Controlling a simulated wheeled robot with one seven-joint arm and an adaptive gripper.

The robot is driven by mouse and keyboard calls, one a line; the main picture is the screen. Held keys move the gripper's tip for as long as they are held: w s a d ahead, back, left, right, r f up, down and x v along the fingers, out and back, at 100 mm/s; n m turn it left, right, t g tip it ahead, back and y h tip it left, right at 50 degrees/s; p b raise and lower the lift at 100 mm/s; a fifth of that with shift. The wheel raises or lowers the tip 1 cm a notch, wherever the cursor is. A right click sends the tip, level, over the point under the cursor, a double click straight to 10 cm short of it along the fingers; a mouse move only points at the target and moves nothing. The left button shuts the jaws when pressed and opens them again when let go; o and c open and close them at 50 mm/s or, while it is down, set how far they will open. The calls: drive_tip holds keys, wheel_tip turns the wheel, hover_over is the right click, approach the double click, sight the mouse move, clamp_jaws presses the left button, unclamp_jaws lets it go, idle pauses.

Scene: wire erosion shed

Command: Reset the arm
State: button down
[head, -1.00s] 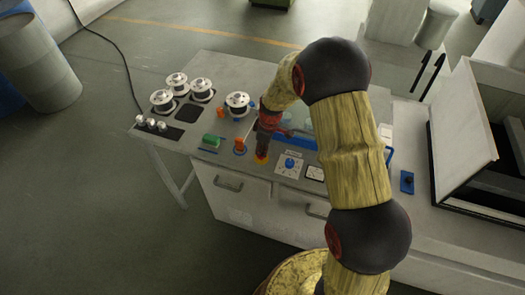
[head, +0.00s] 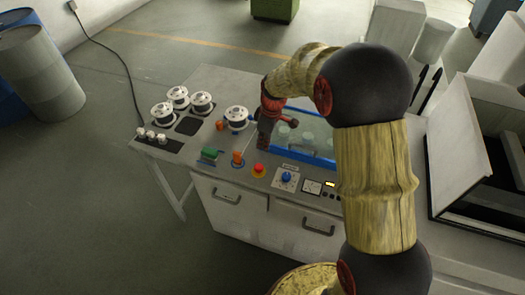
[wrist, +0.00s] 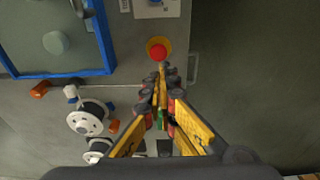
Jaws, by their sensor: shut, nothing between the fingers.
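My gripper (head: 264,148) hangs above the control bench, near its front edge, with my arm arching over from the right. In the wrist view my gripper's fingertips (wrist: 162,70) are together and hold nothing. A red button on a yellow base (head: 258,170) sits on the bench just in front of the fingers. It also shows in the wrist view (wrist: 157,50), just beyond the fingertips, and I see a small gap in the head view.
An open-lidded machine (head: 462,135) stands right. Barrels (head: 45,75) stand left; floor in front is clear.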

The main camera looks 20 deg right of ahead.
drive_tip(key=shift+r, duration=0.3)
idle(0.4)
drive_tip(key=s+r+m+t+b, duration=0.2)
drive_tip(key=s+r+m+b, duration=0.2)
drive_tip(key=s, duration=1.1)
drive_tip(key=s+r+m+t+h+b, duration=0.1)
drive_tip(key=s+r+m+b, duration=0.4)
drive_tip(key=s, duration=1)
drive_tip(key=m+t+b, duration=0.1)
drive_tip(key=b, duration=0.2)
drive_tip(key=shift+d+m+t, duration=0.2)
drive_tip(key=shift+m+t, duration=0.1)
drive_tip(key=shift+m, duration=0.1)
drive_tip(key=shift+s+d, duration=0.1)
